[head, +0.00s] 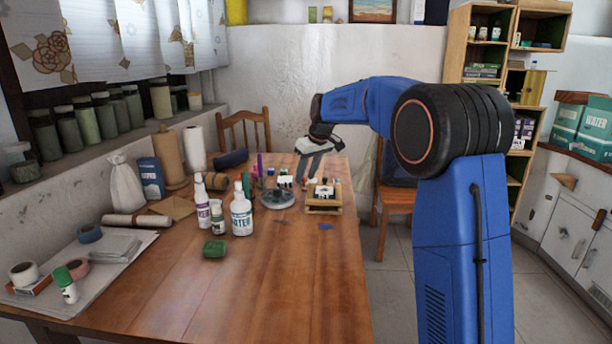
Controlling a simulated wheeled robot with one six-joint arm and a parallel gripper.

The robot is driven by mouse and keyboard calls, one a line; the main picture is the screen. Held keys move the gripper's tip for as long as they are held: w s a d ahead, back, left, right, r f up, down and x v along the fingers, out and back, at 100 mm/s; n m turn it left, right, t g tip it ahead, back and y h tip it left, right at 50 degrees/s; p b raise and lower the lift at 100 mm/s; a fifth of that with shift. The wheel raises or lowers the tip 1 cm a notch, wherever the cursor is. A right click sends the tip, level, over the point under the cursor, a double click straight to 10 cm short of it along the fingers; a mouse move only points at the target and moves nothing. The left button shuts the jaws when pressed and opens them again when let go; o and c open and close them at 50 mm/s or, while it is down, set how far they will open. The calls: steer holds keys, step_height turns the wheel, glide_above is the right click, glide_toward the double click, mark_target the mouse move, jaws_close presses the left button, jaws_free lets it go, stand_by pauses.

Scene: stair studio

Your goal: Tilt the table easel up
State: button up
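A small light-wood piece (323,208), which looks like the table easel, sits at the far part of the wooden table. It lies low and flat, with small dark and pale items on or behind it; its details are too small to tell. My gripper (308,172) hangs above the far end of the table, just behind and slightly left of the easel in the picture. Its two grey fingers point down and look apart, with nothing seen between them. I see no clear contact with the easel.
A round grey dish (278,199) stands left of the easel. Rolls and paper (92,262) fill the left side. The table's front right is clear. Chairs (245,130) stand behind and at right.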

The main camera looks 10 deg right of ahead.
steer(key=shift+f, duration=0.15)
steer(key=shift+c, duration=0.3)
jaws_close()
